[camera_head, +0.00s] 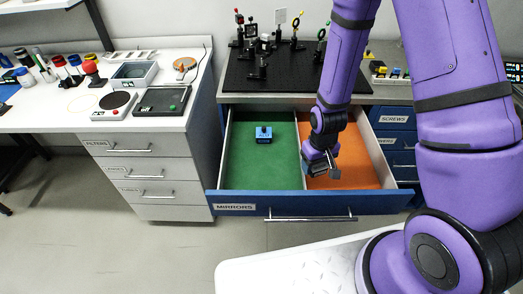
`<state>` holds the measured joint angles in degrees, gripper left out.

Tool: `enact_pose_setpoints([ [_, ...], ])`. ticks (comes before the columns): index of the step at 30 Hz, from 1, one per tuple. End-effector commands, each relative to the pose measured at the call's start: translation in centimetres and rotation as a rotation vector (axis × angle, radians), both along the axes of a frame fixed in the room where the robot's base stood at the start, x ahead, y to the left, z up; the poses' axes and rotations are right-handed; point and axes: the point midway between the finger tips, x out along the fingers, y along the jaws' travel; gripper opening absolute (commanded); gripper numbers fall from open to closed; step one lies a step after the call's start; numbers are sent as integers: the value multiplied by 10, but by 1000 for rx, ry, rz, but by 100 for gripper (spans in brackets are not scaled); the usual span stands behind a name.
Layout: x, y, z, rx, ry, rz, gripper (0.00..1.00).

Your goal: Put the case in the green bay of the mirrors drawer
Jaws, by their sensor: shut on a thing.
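The mirrors drawer (236,208) is pulled open, with a green bay (245,168) on the left and an orange bay (365,150) on the right, split by a thin divider. A small blue case (264,140) with a black knob on top and a pale label sits upright in the rear middle of the green bay. My gripper (318,169) is over the orange bay, close to the divider and apart from the blue case. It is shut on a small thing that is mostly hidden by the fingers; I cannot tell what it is.
A black optics board (285,72) with several mounts stands behind the drawer. A white bench (60,120) on the left bears a scale (113,101) and trays. A pale, textured surface (290,270) lies in front. Much of the green bay's floor is bare.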

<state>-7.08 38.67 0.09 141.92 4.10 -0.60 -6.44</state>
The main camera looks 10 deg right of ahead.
Motion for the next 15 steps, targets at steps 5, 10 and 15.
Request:
enact_pose_setpoints([
  [5,-28,11,-4,-1,1,34,38],
  [10,-19,36,-7,0,-3,41,38],
  [15,-1,71,-11,-1,-3,41,38],
])
